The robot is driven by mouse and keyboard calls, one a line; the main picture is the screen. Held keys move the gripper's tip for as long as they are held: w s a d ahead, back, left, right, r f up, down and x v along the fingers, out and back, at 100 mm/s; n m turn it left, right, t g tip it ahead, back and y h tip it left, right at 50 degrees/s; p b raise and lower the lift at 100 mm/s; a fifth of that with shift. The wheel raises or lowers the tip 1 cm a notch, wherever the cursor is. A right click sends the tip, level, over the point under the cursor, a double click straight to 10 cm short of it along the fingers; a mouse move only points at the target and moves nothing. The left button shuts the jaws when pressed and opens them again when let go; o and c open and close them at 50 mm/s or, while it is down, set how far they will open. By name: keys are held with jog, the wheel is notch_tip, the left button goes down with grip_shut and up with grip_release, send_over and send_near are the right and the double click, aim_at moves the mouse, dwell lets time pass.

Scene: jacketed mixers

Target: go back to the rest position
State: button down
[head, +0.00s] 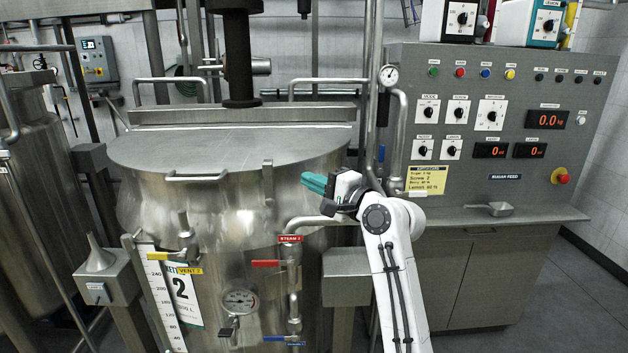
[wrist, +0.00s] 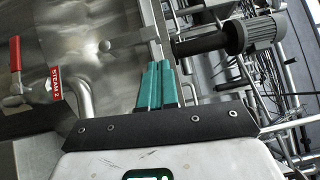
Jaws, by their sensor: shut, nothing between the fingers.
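My gripper (head: 315,184) is in front of the upper right side of the steel mixer vessel (head: 215,225) in the head view. Its teal fingers point left and are together, with nothing between them. In the wrist view the two teal fingers (wrist: 155,85) lie side by side, against a background of the steel vessel and its pipes. My white arm reaches up from the bottom of the head view to the gripper.
A control panel (head: 480,160) with knobs and red displays stands at right, with a metal scoop (head: 490,209) on its ledge. Red STEAM 2 valve handle (head: 266,264) and yellow VENT 2 handle (head: 187,270) stick out from the vessel front. A funnel (head: 97,255) stands at left. Floor shows at lower right.

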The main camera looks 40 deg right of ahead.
dwell(0.3)
jog(key=s+a+f+n+g, duration=0.3)
jog(key=s+f, duration=0.3)
jog(key=f, duration=0.4)
jog(key=s+a+f+n+g+h, duration=0.1)
jog(key=s+a+f+n+g, duration=0.2)
jog(key=s+f, duration=0.5)
jog(key=s+a+f+n+g, duration=0.2)
jog(key=s+a+f+g, duration=0.15)
jog(key=f, duration=0.85)
jog(key=s+f+n+g+h, duration=0.1)
jog(key=s+f+n+g, duration=0.3)
jog(key=s, duration=0.9)
jog(key=s+a+f+n+g+h+b, duration=0.1)
jog(key=s+f+n+g, duration=0.2)
jog(key=s, duration=1.1)
notch_tip(320, 180, down, 3)
jog(key=shift+f+n+g+h, duration=0.1)
jog(key=shift+n+g+h, duration=0.25)
jog(key=shift+n+h, duration=0.05)
jog(key=shift+w+a, duration=0.1)
